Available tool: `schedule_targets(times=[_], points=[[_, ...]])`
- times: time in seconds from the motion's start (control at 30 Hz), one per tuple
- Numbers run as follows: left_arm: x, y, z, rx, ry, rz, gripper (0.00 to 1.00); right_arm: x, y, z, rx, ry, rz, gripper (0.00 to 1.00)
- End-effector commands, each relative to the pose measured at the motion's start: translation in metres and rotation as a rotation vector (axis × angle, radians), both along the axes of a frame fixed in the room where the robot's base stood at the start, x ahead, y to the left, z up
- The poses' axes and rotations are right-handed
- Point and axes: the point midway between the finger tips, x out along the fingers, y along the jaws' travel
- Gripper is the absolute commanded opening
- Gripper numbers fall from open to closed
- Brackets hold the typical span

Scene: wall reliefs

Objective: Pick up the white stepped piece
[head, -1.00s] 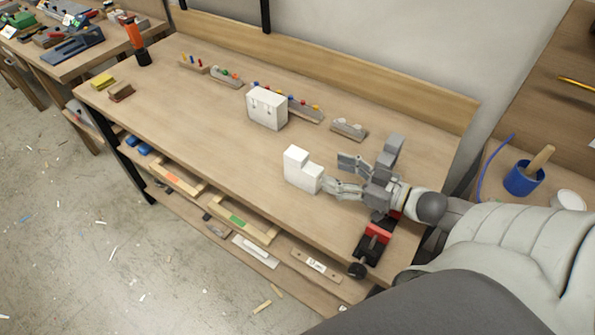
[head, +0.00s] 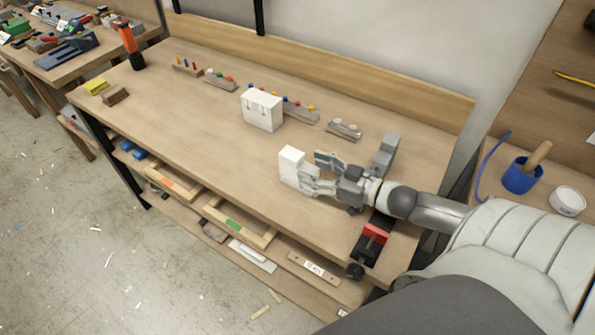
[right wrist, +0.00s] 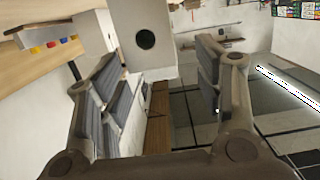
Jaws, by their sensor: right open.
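The white stepped piece (head: 290,163) stands upright on the workbench, right of its middle. My right gripper (head: 316,172) is open, coming from the right at the piece's lower step. Its near finger overlaps the step in the head view, and the far finger is behind and to the right of it. In the right wrist view, a white block face with a dark round hole, which looks like this piece (right wrist: 146,40), shows between and beyond the two spread fingers (right wrist: 160,75). I cannot tell whether a finger touches it. My left gripper is not in view.
A white block with hooks (head: 262,110) stands farther back. Peg strips (head: 300,112) line the rear. A grey block (head: 385,155) stands behind my right wrist, and a red and black clamp (head: 374,236) is at the front right edge. The bench's left middle is clear.

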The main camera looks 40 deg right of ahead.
Motion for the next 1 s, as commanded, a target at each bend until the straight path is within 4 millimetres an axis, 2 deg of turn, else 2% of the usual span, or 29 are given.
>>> schedule_targets(times=[0.5, 0.83, 0.87, 1.0], points=[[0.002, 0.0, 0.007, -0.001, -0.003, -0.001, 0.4, 0.045, 0.015, -0.008, 0.002, -0.001, 0.0, 0.61], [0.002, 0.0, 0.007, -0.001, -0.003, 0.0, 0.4, 0.048, 0.016, -0.009, 0.0, 0.0, 0.0, 0.61], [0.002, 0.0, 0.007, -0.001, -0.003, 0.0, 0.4, 0.048, 0.016, -0.009, 0.001, 0.0, 0.0, 0.6], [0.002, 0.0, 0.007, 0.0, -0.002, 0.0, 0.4, 0.048, 0.016, -0.009, 0.001, 0.0, 0.0, 0.42]])
